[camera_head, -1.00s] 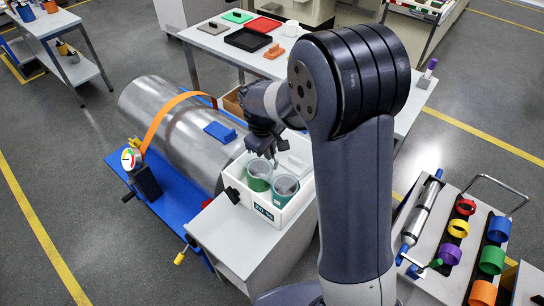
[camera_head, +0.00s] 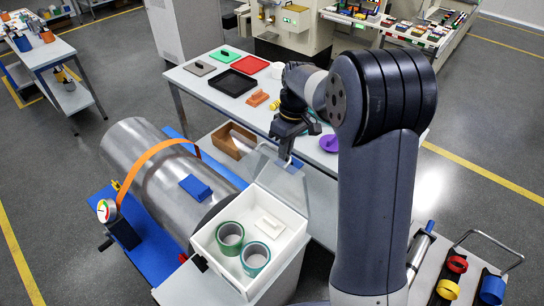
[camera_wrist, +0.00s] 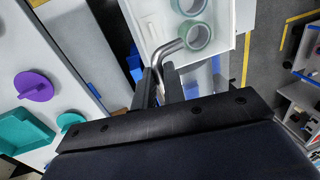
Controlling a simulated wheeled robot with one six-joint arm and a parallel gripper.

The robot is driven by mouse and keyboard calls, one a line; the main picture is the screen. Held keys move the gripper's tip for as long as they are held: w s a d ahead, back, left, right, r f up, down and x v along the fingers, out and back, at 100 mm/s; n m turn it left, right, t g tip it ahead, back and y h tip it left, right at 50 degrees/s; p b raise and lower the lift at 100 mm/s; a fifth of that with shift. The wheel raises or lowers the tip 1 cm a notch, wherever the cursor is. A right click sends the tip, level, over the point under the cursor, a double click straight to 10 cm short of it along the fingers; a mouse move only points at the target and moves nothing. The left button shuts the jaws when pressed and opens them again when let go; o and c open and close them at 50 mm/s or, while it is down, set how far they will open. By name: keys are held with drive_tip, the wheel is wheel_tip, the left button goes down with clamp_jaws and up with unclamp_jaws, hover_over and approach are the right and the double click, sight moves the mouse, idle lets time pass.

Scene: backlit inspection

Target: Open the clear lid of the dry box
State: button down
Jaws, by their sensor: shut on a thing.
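The dry box is an open-topped white box (camera_head: 213,257) on a grey stand; it also shows in the wrist view (camera_wrist: 238,18). Its clear lid (camera_head: 284,182) stands raised at the box's far edge, tilted up, and is faint against the background. My gripper (camera_head: 287,158) is above the far edge, shut on the lid's bent metal handle. In the wrist view my gripper (camera_wrist: 160,75) has its fingers around the handle (camera_wrist: 166,48). Two green rings (camera_head: 230,238) and a small white block (camera_head: 269,226) are inside the box.
A large metal cylinder (camera_head: 150,165) with an orange strap lies on a blue base left of the box. A table (camera_head: 190,78) with trays and a purple piece (camera_head: 329,143) stands behind. A cart with coloured rings (camera_head: 457,264) is at right.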

drive_tip(key=w+d+f+g+y, duration=0.1)
drive_tip(key=w+d+g+y, duration=0.1)
drive_tip(key=w+d, duration=0.3)
drive_tip(key=shift+w+d+f+g, duration=0.25)
drive_tip(key=shift+d+f+g, duration=0.05)
drive_tip(key=shift+d, duration=0.15)
drive_tip(key=c, duration=1.7)
unclamp_jaws()
drive_tip(key=shift+w, duration=0.15)
drive_tip(key=shift+o, duration=1.1)
drive_tip(key=shift+r, duration=0.2)
drive_tip(key=shift+y, duration=0.3)
drive_tip(key=b+v, duration=0.1)
drive_tip(key=v, duration=0.6)
drive_tip(key=shift+r, duration=0.2)
